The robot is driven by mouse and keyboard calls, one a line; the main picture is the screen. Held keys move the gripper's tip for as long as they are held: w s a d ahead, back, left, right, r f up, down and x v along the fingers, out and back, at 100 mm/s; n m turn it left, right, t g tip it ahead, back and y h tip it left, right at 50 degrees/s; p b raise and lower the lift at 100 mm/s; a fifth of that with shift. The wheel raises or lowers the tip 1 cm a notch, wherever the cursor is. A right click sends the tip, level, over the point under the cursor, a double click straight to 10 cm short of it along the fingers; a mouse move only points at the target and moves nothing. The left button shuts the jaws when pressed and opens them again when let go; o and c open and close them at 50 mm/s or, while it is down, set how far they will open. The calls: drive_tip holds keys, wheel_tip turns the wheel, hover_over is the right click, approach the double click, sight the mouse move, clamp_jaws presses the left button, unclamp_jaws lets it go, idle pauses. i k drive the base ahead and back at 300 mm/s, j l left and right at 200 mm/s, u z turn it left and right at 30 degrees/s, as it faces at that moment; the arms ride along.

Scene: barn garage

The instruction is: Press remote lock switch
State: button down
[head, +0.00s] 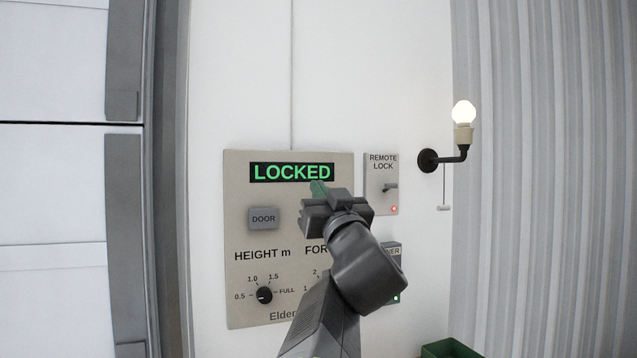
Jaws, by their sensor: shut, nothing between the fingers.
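The remote lock switch (390,187) is a small grey lever on a beige plate labelled REMOTE LOCK (381,168), on the white wall. A red light glows at the plate's lower right. My gripper (318,187) is shut and empty, in front of the main control panel (239,188), to the left of the switch plate in the picture. It does not appear to touch the switch. The panel's display (291,172) reads LOCKED in green letters. My wrist hides part of the panel's right side.
The panel also has a DOOR button (264,218) and a HEIGHT dial (264,295). A smaller box (391,249) with a green light is partly behind my arm. A lit wall lamp (464,115) sticks out at right. A green bin (447,349) stands below.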

sight(388, 186)
drive_tip(key=i+l, duration=0.15)
drive_tip(key=l, duration=0.15)
drive_tip(key=i+l, duration=0.1)
drive_tip(key=l, duration=0.2)
drive_tip(key=i+l, duration=0.15)
drive_tip(key=l, duration=0.2)
drive_tip(key=i+l, duration=0.15)
drive_tip(key=l, duration=0.15)
